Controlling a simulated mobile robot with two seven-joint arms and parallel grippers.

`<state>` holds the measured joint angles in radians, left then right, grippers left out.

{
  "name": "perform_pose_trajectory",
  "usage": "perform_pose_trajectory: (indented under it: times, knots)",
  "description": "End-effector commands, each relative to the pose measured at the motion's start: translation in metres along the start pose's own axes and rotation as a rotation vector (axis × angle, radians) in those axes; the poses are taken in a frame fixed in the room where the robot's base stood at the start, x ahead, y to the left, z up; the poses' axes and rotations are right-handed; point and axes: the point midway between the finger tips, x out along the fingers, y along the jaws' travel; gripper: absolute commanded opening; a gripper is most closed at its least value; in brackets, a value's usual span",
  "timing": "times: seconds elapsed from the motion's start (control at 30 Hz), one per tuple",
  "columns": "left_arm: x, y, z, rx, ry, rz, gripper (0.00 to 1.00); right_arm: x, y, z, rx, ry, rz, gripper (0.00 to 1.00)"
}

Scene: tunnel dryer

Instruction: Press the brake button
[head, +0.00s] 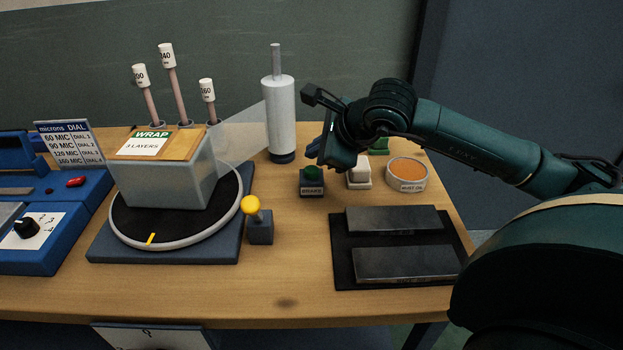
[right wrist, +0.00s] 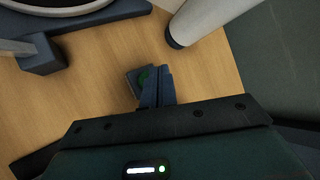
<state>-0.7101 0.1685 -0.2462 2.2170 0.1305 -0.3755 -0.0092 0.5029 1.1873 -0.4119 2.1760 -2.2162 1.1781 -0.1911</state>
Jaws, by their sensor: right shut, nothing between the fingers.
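The brake button (head: 312,173) is a green round cap on a small dark block labelled BRAKE (head: 311,189), near the middle of the table. My right gripper (head: 313,152) is shut and empty, with its fingertips just above and behind the button in the head view. In the right wrist view the shut fingers (right wrist: 155,88) overlap the dark block, and part of the green cap (right wrist: 147,77) shows beside their tips. I cannot tell whether the fingertips touch the cap. My left gripper is not in view.
A turntable (head: 125,230) with a wrapped grey box (head: 165,180) stands left, beside a yellow-knobbed lever (head: 252,204). A white film roll (head: 279,110) stands behind the button. A white button (head: 359,170), a round orange-filled dish (head: 407,170) and a dark mat with two metal bars (head: 395,245) lie right.

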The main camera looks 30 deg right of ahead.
Motion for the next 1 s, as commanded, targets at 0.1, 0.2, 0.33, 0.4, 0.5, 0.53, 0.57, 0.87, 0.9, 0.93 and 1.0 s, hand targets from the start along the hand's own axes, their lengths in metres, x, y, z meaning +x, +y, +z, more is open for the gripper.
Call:
perform_pose_trajectory:
  times: [0.1,0.2,0.33,0.4,0.5,0.53,0.57,0.87,0.9,0.93,1.0]
  knots:
    - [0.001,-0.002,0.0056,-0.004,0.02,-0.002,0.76,0.0086,0.0058,-0.0059,0.0,-0.001,-0.001,0.0]
    - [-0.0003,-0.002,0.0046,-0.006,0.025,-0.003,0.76,0.0087,0.0058,-0.0059,0.0,-0.001,-0.001,0.0]
    - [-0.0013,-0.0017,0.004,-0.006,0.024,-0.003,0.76,0.0078,0.0053,-0.0053,0.0,-0.001,-0.001,0.0]
    - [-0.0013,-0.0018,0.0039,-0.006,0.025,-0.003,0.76,0.0078,0.0053,-0.0053,0.0,-0.001,-0.001,0.0]
    - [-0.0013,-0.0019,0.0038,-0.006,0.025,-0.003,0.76,0.0078,0.0053,-0.0053,0.0,-0.001,-0.001,0.0]
    - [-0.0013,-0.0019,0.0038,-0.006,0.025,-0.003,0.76,0.0078,0.0053,-0.0053,0.0,-0.001,-0.001,0.0]
    - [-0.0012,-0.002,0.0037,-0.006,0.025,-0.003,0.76,0.0078,0.0054,-0.0053,0.0,-0.001,-0.001,0.0]
    - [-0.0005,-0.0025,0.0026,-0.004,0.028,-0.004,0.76,0.0079,0.0055,-0.0053,0.0,-0.001,0.0,0.0]
    - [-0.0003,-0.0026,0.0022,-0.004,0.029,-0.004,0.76,0.0079,0.0055,-0.0054,0.0,0.0,0.0,0.0]
    - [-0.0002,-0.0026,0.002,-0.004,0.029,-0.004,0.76,0.0079,0.0055,-0.0054,0.0,0.0,0.0,0.0]
    - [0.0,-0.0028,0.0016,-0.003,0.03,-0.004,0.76,0.0079,0.0055,-0.0054,0.0,0.0,0.0,0.0]
